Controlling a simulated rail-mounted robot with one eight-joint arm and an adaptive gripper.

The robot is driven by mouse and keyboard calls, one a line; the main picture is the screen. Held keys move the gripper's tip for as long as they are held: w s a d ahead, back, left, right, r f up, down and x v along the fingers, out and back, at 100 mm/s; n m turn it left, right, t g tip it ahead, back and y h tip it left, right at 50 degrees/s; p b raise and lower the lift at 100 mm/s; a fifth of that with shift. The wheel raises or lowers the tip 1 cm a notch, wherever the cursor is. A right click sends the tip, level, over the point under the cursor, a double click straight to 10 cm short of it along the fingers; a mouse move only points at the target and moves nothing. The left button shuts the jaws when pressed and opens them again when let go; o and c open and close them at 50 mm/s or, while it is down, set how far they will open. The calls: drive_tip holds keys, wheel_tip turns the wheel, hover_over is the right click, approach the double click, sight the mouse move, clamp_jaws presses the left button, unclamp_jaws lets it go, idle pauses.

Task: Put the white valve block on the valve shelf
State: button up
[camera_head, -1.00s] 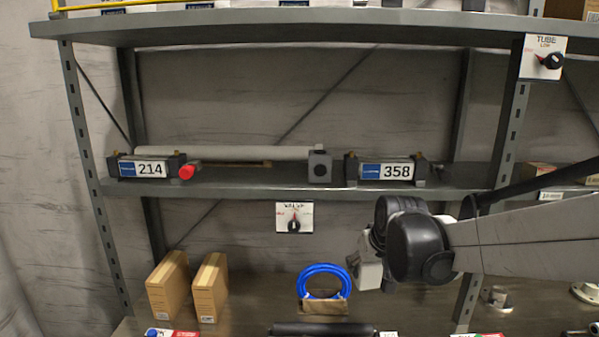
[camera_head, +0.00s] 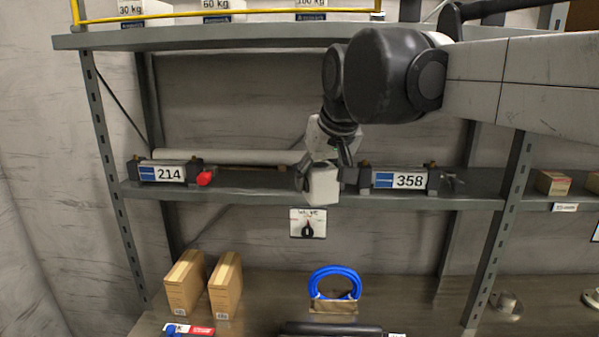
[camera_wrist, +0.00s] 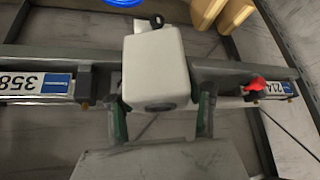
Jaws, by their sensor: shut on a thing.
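My gripper (camera_head: 325,168) is shut on the white valve block (camera_head: 321,186), in front of the middle shelf between the 214 and 358 units. In the wrist view the block (camera_wrist: 152,65) sits between my two fingers (camera_wrist: 160,115), with a dark round recess on its near end. The valve shelf (camera_head: 250,190) is a grey ledge. I cannot tell whether the block touches it. The sign with a black dial (camera_head: 307,224) hangs just below the block. The grey block on the shelf is hidden behind my gripper and the white block.
Unit 214 (camera_head: 169,173) with a red cap stands left and unit 358 (camera_head: 410,181) close right of my gripper. A long pale tube (camera_head: 230,157) lies behind. The upper shelf (camera_head: 220,36) is overhead. Cartons (camera_head: 185,283) and a blue coil (camera_head: 335,273) are below.

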drive_tip(key=w+a, duration=0.1)
drive_tip(key=w, duration=0.3)
drive_tip(key=w+a+p, duration=0.1)
drive_tip(key=w+a, duration=0.1)
drive_tip(key=w, duration=0.3)
drive_tip(key=w+a+p, duration=0.1)
drive_tip(key=w, duration=0.3)
drive_tip(key=shift+w+a, duration=0.2)
drive_tip(key=shift+a, duration=0.05)
drive_tip(key=shift+w+a+f+p, duration=0.1)
drive_tip(key=shift+w+f+p, duration=0.1)
drive_tip(key=shift+f, duration=0.45)
drive_tip(key=shift+w+f+p, duration=0.15)
drive_tip(key=shift+w+f, duration=0.05)
drive_tip(key=shift+f, duration=0.95)
drive_tip(key=shift+s, duration=0.1)
drive_tip(key=shift+f, duration=0.1)
drive_tip(key=o, duration=1.3)
drive_tip(key=shift+b+v, duration=0.3)
drive_tip(key=shift+v, duration=2.6)
